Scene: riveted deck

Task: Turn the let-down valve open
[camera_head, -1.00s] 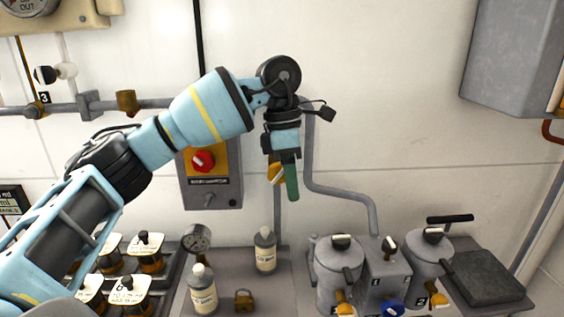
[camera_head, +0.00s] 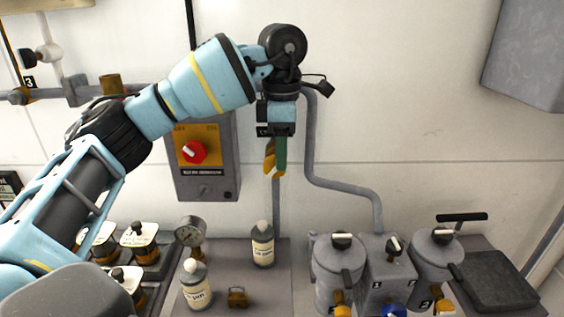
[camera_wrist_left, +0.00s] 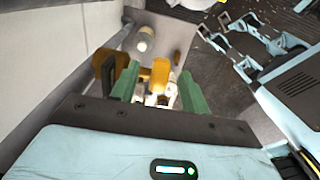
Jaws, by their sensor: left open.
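My left gripper (camera_head: 277,155) hangs fingers-down in front of the wall pipe, with its green fingers apart. A yellow-orange valve handle (camera_head: 269,160) shows right at its fingertips in the head view, partly hidden by a finger. In the left wrist view the open gripper (camera_wrist_left: 158,90) has the orange handle (camera_wrist_left: 160,75) showing between its two fingers. A darker orange valve part (camera_wrist_left: 105,62) is just left of the left finger. I cannot tell whether the fingers touch the handle. No label on this valve is readable. My right gripper is out of view.
A grey switch box with a red knob (camera_head: 193,152) is on the wall at left. Below stand two bottles (camera_head: 262,245), a gauge (camera_head: 190,232), a brass padlock (camera_head: 237,297) and grey lidded pots (camera_head: 337,265).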

